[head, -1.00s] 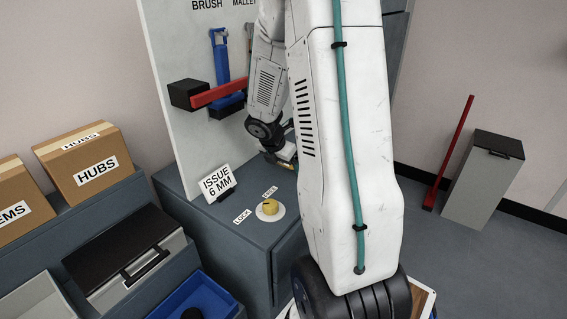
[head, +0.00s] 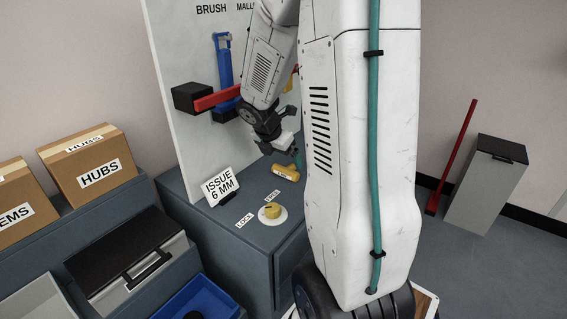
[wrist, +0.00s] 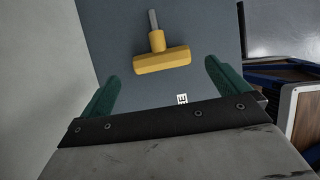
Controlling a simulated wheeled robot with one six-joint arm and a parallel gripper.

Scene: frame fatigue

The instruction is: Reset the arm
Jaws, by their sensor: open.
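My gripper (head: 290,150) is open and empty above the top of a dark grey cabinet (head: 240,240). Its two green fingers (wrist: 162,72) stand wide apart in the wrist view. A yellow T-handled tool (wrist: 162,60) with a short grey metal shaft lies on the cabinet top, ahead of the fingers and apart from them. In the head view the yellow tool (head: 286,172) lies just below my gripper. My white upper arm fills the middle of the head view and hides what is behind it.
A card reading ISSUE 6 MM (head: 219,186) and a yellow knob (head: 272,211) with LOCK and FREE labels are on the cabinet. A tool board (head: 185,60) with a red bar (head: 217,97) and blue brush (head: 223,60) stands behind. A HUBS box (head: 98,175) sits left.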

